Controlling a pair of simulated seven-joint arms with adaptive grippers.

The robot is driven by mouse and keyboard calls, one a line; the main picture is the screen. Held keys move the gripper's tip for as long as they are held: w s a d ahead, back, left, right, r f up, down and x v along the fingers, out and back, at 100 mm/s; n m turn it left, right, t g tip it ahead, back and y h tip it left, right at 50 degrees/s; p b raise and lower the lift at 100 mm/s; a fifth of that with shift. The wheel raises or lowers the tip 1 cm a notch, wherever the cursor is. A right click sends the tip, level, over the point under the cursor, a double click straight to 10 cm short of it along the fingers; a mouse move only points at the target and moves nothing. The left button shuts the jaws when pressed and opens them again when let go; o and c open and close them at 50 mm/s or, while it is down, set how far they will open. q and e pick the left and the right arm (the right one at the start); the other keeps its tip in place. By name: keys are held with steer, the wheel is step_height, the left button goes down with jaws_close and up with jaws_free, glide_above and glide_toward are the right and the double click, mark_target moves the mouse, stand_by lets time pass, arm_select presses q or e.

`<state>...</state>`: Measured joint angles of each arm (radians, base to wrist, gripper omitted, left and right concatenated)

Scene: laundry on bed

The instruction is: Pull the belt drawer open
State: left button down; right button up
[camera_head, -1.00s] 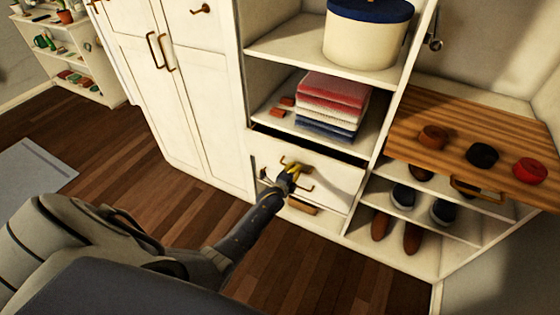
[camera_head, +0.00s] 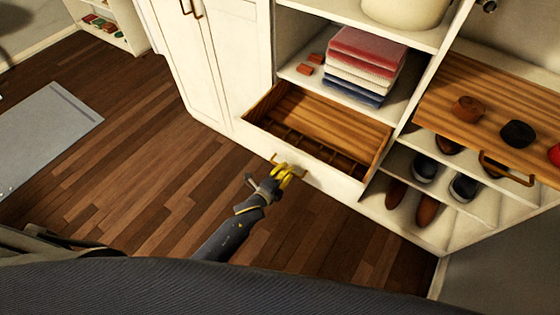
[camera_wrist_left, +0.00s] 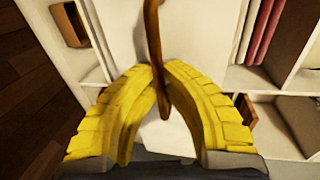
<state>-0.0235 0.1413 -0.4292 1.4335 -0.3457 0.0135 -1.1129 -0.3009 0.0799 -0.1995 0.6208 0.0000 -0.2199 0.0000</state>
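The white-fronted drawer (camera_head: 312,169) under the towel shelf is pulled out. Its wooden inside (camera_head: 325,121) shows, with thin slats dividing it and no belts visible. My left gripper (camera_head: 285,172), with yellow fingers, is at the brass handle (camera_head: 302,174) on the drawer's front. In the left wrist view the fingers (camera_wrist_left: 162,95) close around the handle bar (camera_wrist_left: 154,45), which runs between their tips. Rolled belts, one brown (camera_head: 467,109) and one black (camera_head: 517,133), lie on a wooden surface at the right. My right gripper is not in view.
Folded towels (camera_head: 362,65) sit on the shelf above the drawer. Shoes (camera_head: 427,209) stand on shelves to the right, under a wooden pull-out surface (camera_head: 490,88) with its own handle.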

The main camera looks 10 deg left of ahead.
arm_select(q)
steer(key=shift+s+a, duration=0.15)
steer(key=shift+s, duration=0.25)
steer(key=c, duration=1.5)
jaws_free()
steer(key=v, duration=1.2)
